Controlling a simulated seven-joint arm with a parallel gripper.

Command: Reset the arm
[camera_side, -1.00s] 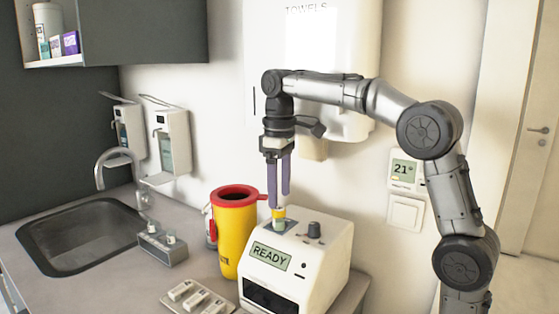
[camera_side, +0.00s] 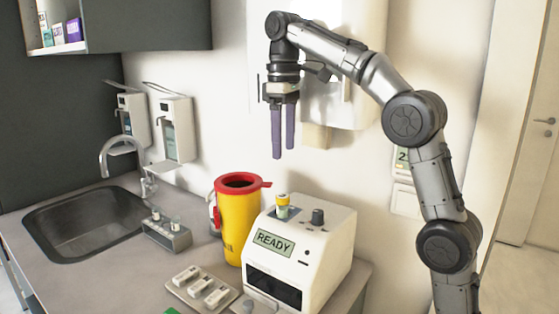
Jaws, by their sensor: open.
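My gripper (camera_side: 283,155) has two purple fingers pointing straight down. It is open and empty, in the air above the back of the white analyser (camera_side: 318,262). The analyser's screen reads READY. A small vial with a yellow cap (camera_side: 282,201) stands upright in the socket on the analyser's top, below my gripper and clear of the fingertips. A dark knob is beside it on the top.
A yellow bin with a red rim (camera_side: 238,222) stands left of the analyser. A tray of white cartridges (camera_side: 180,293) lies in front. A grey rack (camera_side: 167,235), a sink (camera_side: 85,228) and wall dispensers (camera_side: 176,130) are at left. A towel dispenser is behind my arm.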

